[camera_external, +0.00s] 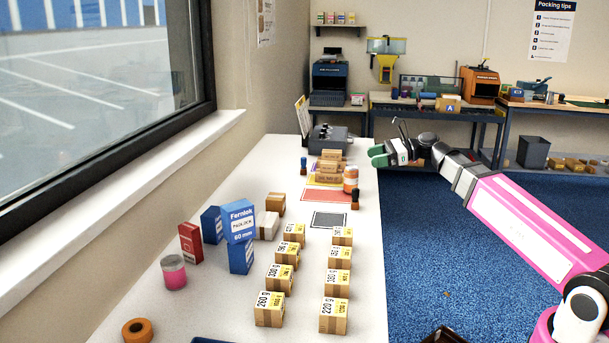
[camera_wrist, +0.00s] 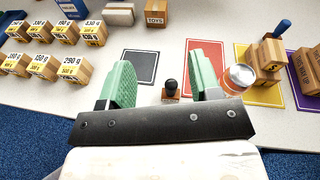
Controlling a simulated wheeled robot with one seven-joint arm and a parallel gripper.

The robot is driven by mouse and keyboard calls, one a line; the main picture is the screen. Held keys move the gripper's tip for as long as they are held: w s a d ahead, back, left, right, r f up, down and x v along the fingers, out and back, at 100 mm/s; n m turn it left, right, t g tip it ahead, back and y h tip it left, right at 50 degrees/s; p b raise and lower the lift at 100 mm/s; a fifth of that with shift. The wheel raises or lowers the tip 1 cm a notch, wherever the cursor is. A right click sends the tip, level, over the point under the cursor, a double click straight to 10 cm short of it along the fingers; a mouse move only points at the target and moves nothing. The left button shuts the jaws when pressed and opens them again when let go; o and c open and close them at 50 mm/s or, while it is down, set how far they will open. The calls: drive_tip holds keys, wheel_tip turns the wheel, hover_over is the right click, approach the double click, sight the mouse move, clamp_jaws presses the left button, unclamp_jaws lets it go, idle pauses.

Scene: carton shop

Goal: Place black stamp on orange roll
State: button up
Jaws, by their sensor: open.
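The black stamp (camera_external: 355,199), with a dark knob handle and a brown base, stands upright near the right edge of the white table. In the wrist view the stamp (camera_wrist: 171,89) shows between my green fingers, beyond the dark palm bar. My gripper (camera_external: 378,155) is open and empty, raised at the table's right edge, farther back than the stamp in the external view. The wrist view shows the spread fingers of my gripper (camera_wrist: 164,76), apart from the stamp. The orange roll (camera_external: 137,330) lies flat at the table's near left corner; it is outside the wrist view.
An orange and white can (camera_external: 351,179) stands close to the stamp, beside my right finger in the wrist view. A dark mat (camera_external: 330,220) lies next to the stamp. Several labelled cartons (camera_external: 335,317) stand in two rows. A pink tin (camera_external: 174,272) stands behind the roll.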

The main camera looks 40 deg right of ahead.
drive_tip(key=w+a+n+g+h, duration=0.1)
drive_tip(key=g+h, duration=0.1)
drive_tip(key=w+a+f+n+g+h, duration=0.1)
drive_tip(key=a+n+g+h, duration=0.1)
drive_tip(key=w+a+f+n+g+h, duration=0.1)
drive_tip(key=w+n+g+h, duration=0.1)
drive_tip(key=shift+a+f+g+h, duration=0.1)
drive_tip(key=shift+a+g+h, duration=0.2)
drive_tip(key=shift+h, duration=0.1)
wheel_tip(320, 180, up, 4)
drive_tip(key=n+g+h, duration=0.1)
drive_tip(key=g+h, duration=0.2)
drive_tip(key=h, duration=0.3)
hover_over(355, 201)
drive_tip(key=f, duration=0.4)
drive_tip(key=shift+w+d+f, duration=0.3)
drive_tip(key=shift+f, duration=2.85)
drive_tip(key=shift+w+d+f, duration=0.1)
drive_tip(key=shift+f, duration=2.8)
clamp_jaws()
drive_tip(key=shift+r, duration=0.1)
